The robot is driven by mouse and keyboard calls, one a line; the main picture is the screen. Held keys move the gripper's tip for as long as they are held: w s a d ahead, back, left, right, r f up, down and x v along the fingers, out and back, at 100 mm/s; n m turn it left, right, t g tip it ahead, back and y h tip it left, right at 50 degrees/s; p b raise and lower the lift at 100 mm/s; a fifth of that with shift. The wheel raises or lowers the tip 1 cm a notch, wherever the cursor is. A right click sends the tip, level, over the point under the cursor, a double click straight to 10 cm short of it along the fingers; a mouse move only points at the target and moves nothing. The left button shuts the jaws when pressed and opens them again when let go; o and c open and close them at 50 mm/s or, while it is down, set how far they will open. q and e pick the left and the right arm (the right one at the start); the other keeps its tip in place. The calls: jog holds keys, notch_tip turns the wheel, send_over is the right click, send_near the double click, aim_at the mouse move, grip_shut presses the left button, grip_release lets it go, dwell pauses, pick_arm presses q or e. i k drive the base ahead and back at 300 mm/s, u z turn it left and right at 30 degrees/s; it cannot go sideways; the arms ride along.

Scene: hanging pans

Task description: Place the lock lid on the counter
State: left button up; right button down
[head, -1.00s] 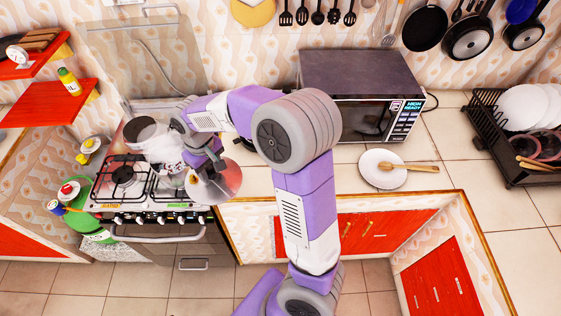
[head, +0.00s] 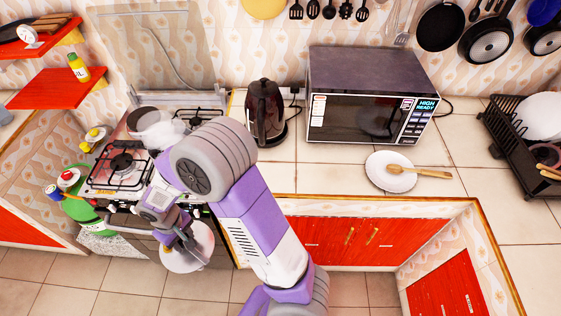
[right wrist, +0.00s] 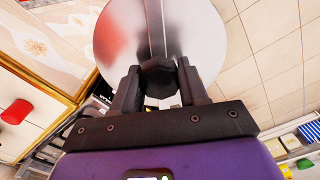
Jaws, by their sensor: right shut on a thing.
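The round metallic lid (head: 190,258) hangs in front of the stove, over the floor and apart from the counter. My right gripper (head: 178,238) is shut on the lid's dark knob; in the right wrist view the gripper (right wrist: 158,85) has a finger on each side of the knob, and the disc of the lid (right wrist: 205,40) extends beyond it. The tiled counter (head: 270,176) has a bare strip between stove and microwave front. My left gripper is not in view.
A steaming pot (head: 146,122) stands on the gas stove (head: 105,185). A dark kettle (head: 266,112) and a microwave (head: 368,95) stand at the back of the counter. A white plate (head: 382,180) with a wooden spoon (head: 420,171) lies right. A dish rack (head: 510,140) is farther right.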

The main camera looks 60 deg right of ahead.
aim_at(310, 170)
jog(key=u, duration=0.7)
jog(key=k, duration=0.9)
jog(key=z, duration=1.65)
jog(key=i, duration=1)
jog(key=z, duration=0.05)
